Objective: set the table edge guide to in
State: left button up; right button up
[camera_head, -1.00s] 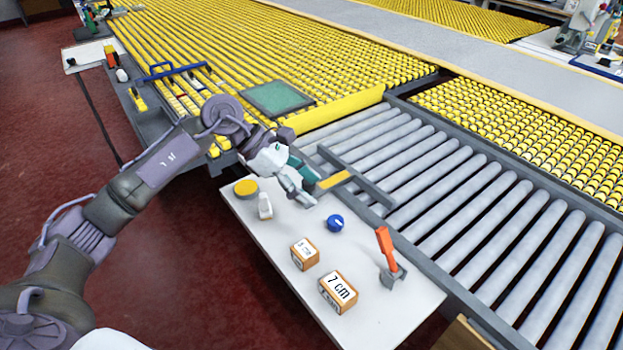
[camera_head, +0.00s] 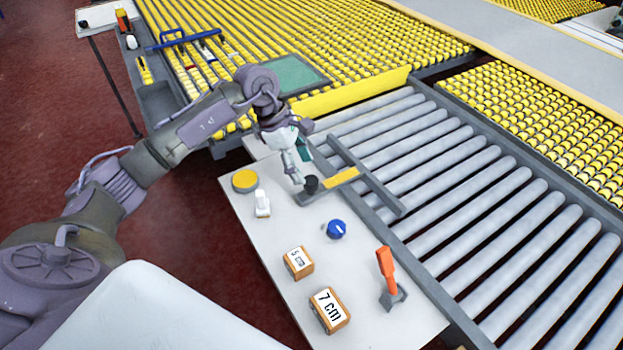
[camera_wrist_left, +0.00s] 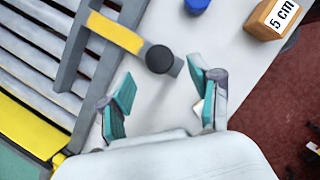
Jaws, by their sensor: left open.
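The table edge guide is a grey bar (camera_head: 375,188) lying along the roller side of the white table. A yellow strip (camera_head: 341,178) crosses it on an arm that ends in a round black knob (camera_head: 311,184). In the left wrist view the knob (camera_wrist_left: 159,59) and yellow strip (camera_wrist_left: 115,33) show clearly. My left gripper (camera_head: 300,170) is open beside the knob. In the wrist view the teal-padded fingers of this gripper (camera_wrist_left: 161,75) stand apart, with the knob just beyond the gap between their tips. Any contact is unclear. My right gripper is not in view.
On the white table (camera_head: 285,215) are a yellow button (camera_head: 245,180), a white switch (camera_head: 262,203), a blue dial (camera_head: 337,229), a 5 cm block (camera_head: 298,263), a 7 cm block (camera_head: 329,310) and an orange-handled lever (camera_head: 386,265). Grey rollers (camera_head: 480,205) lie to the right.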

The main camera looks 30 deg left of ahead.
aim_at(309, 180)
pick_arm(q)
jog(key=x, duration=0.4)
jog(key=shift+d+f+p, duration=0.2)
jog(key=shift+f+p, duration=0.05)
jog(key=shift+p, duration=0.05)
jog(key=shift+w+d+f, duration=0.1)
jog(key=shift+d+f, duration=0.05)
jog(key=shift+f, duration=0.45)
jog(key=shift+d+f, duration=0.1)
jog(key=shift+c, duration=0.2)
jog(key=c, duration=1.1)
grip_shut()
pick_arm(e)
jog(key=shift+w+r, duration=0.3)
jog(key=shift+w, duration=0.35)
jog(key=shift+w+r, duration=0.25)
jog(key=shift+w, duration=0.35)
pick_arm(q)
jog(key=shift+w, duration=0.1)
